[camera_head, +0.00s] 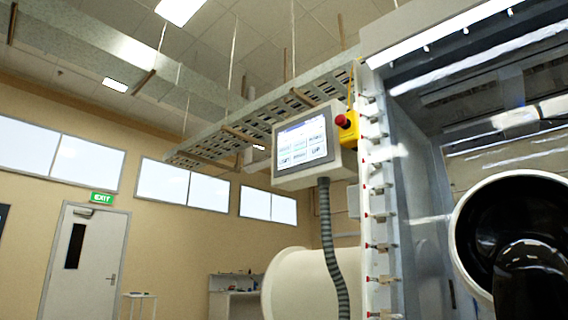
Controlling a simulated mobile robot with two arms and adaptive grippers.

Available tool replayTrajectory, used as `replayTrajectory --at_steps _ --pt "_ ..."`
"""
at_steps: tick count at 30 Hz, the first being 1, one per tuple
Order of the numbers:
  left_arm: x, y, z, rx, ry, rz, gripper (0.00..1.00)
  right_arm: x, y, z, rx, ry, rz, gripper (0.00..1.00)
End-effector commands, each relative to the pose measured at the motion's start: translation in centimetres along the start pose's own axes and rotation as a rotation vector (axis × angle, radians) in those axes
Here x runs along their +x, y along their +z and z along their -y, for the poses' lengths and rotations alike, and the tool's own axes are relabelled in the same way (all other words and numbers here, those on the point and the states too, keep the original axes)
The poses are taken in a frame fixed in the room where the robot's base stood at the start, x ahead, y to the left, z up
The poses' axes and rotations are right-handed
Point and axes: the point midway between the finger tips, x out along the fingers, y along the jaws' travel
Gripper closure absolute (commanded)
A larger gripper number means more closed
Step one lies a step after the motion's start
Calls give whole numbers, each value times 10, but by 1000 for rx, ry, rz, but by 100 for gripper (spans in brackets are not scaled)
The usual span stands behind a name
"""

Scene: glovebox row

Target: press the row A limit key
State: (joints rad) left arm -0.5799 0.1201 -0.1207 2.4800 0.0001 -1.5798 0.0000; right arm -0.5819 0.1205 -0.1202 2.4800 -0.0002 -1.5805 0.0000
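A grey control panel (323,175) with a lit touchscreen (303,144) is mounted on the side of the glovebox, a little right of the middle of the view. The screen shows a blue top bar and two rows of pale keys; their labels are too small to read surely, so I cannot tell which is the row A limit key. A yellow box with a red emergency button (343,121) sits at the panel's right edge. Neither of my grippers is in view.
The glovebox frame (378,220) with red-tipped fittings stands right of the panel. A round black glove port (472,232) is at the far right. A ribbed hose (328,240) hangs below the panel, before a white cylinder (287,285). A door (88,265) is far left.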

Motion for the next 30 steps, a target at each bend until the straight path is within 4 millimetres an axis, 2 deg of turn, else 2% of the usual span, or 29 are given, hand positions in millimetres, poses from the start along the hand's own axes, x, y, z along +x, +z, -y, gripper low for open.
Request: replayTrajectory --at_steps 9,17,30 --pt "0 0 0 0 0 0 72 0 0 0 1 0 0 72" --pt "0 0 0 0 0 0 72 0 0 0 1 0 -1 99" --pt "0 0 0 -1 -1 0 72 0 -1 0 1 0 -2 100"
